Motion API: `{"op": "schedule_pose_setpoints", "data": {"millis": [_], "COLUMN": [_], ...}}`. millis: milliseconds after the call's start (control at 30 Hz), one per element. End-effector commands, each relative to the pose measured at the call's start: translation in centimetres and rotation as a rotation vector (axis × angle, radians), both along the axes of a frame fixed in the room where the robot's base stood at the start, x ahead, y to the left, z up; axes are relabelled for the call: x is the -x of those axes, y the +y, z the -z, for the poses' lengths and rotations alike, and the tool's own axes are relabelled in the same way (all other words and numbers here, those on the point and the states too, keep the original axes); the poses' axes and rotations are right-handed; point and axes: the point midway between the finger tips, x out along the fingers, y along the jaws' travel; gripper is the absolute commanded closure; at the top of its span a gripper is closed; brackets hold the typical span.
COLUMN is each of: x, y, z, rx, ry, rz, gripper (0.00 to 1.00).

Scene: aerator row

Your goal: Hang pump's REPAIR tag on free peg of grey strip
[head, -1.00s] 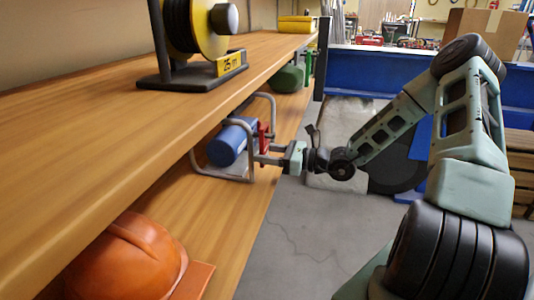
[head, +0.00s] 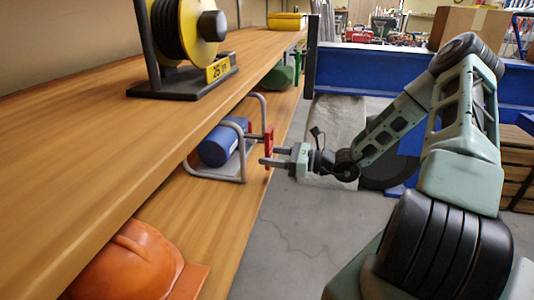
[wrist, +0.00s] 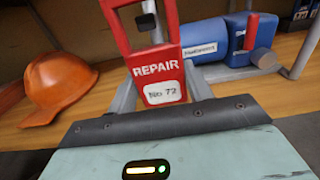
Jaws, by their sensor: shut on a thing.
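The red REPAIR tag (wrist: 158,70), marked No 72, stands upright between my gripper's (wrist: 161,92) two fingers in the wrist view, and they are shut on it. Its upper part is an open red loop. In the head view the tag (head: 269,139) is a small red piece at the tips of my gripper (head: 266,156). The blue pump (head: 221,145) sits in its grey tube frame on the lower shelf, just left of the tag. The pump (wrist: 205,40) is behind and right of the tag in the wrist view. I see no grey strip or peg in either view.
An orange helmet (head: 130,262) lies on the lower shelf (head: 225,222), nearer than the pump. The upper shelf (head: 110,115) overhangs it and carries a yellow cable reel (head: 185,38). A green object (head: 279,77) stands farther along. Grey floor (head: 290,225) right of the shelves is clear.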

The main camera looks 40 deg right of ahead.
Motion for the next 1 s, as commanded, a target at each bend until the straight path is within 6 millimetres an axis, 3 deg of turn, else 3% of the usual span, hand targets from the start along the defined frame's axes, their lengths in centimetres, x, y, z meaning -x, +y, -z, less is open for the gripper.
{"op": "schedule_pose_setpoints", "data": {"millis": [1000], "x": [3.6], "y": [-2.7], "z": [-0.1], "rx": [-0.001], "ry": [0.000], "rz": [0.000], "gripper": [0.68]}}
